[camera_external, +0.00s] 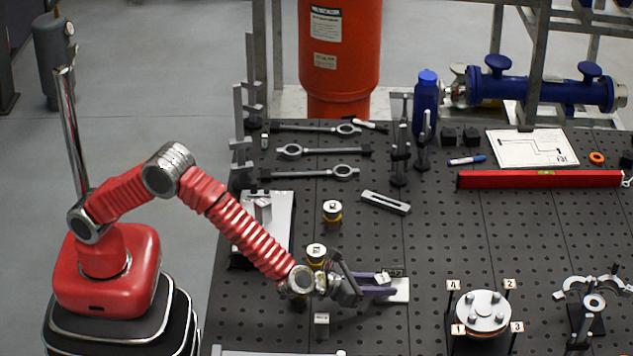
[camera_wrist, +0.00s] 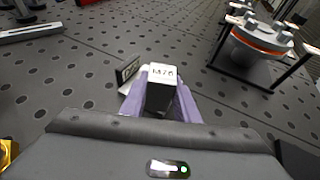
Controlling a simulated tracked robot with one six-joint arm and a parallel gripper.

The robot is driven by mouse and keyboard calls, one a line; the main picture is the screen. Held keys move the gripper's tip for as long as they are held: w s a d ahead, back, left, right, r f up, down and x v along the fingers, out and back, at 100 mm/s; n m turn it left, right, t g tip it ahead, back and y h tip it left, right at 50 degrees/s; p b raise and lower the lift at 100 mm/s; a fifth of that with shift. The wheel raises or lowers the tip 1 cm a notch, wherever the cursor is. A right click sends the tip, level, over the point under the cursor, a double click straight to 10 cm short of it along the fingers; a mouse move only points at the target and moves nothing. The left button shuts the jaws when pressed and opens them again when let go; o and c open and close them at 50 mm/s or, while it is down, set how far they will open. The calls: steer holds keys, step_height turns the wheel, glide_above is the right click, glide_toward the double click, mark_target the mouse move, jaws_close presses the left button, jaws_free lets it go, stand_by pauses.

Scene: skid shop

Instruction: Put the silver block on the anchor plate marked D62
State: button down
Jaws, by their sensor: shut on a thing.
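My gripper (camera_external: 382,287), with purple fingers, points right and low over the bench. It is shut on a small block with a white top label (camera_wrist: 162,73), which I take to be the silver block; its facing side looks dark in the wrist view. The block's top also shows between the fingers in the external view (camera_external: 382,278). A pale anchor plate (camera_external: 400,290) lies under and just beyond the fingertips. A dark upright tag (camera_wrist: 127,70) stands at its far side; its mark begins with D, the rest is unclear. Whether the block touches the plate is hidden.
A round flange (camera_external: 483,311) with numbered posts stands to the right. Two yellow-and-black jars (camera_external: 332,211) and a small pale block (camera_external: 321,324) are near my wrist. A slotted bar (camera_external: 385,202) lies behind. Perforated bench top is clear between plate and flange.

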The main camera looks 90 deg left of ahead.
steer(key=c, duration=1.4)
jaws_free()
steer(key=shift+o, duration=0.2)
steer(key=shift+r, duration=0.1)
steer(key=v, duration=1.2)
steer(key=shift+d, duration=0.1)
